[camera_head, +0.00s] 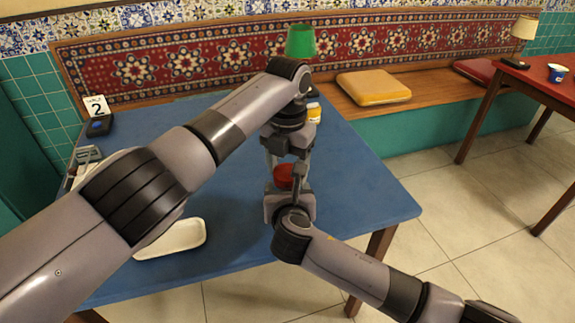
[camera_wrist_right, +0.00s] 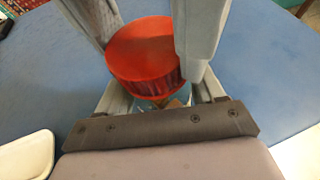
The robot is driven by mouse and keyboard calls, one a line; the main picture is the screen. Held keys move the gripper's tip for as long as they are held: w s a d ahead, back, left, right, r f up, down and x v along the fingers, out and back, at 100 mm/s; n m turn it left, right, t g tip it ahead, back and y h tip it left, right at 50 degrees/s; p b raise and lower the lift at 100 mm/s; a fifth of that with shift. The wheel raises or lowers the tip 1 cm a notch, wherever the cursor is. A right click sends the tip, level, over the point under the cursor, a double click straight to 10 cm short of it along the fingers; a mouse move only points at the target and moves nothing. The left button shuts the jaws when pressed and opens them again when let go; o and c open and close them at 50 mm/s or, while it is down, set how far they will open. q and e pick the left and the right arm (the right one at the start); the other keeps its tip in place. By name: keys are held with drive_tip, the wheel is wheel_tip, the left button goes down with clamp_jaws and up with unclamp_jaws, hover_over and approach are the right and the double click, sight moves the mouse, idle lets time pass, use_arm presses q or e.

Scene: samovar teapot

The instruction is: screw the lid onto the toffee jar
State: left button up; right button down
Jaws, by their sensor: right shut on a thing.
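The round red lid (camera_head: 284,174) sits level on the toffee jar, and it also shows in the right wrist view (camera_wrist_right: 143,48). Below the lid only a small strip of the clear jar (camera_wrist_right: 172,102) shows; the rest is hidden by my grippers. My left gripper (camera_head: 285,168) points down from above with its fingers apart on either side of the lid. My right gripper (camera_wrist_right: 163,94) comes in low from the front and is shut on the jar below the lid. Its fingertips are mostly hidden.
The blue table (camera_head: 370,195) is clear to the right. A white tray (camera_head: 190,236) lies at the front left. A yellow-labelled jar (camera_head: 314,113) and a green lampshade (camera_head: 300,41) are behind my grippers.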

use_arm(q)
drive_tip(key=o, duration=0.4)
drive_tip(key=shift+r, duration=0.1)
drive_tip(key=shift+r, duration=2.15)
drive_tip(key=shift+c, duration=0.4)
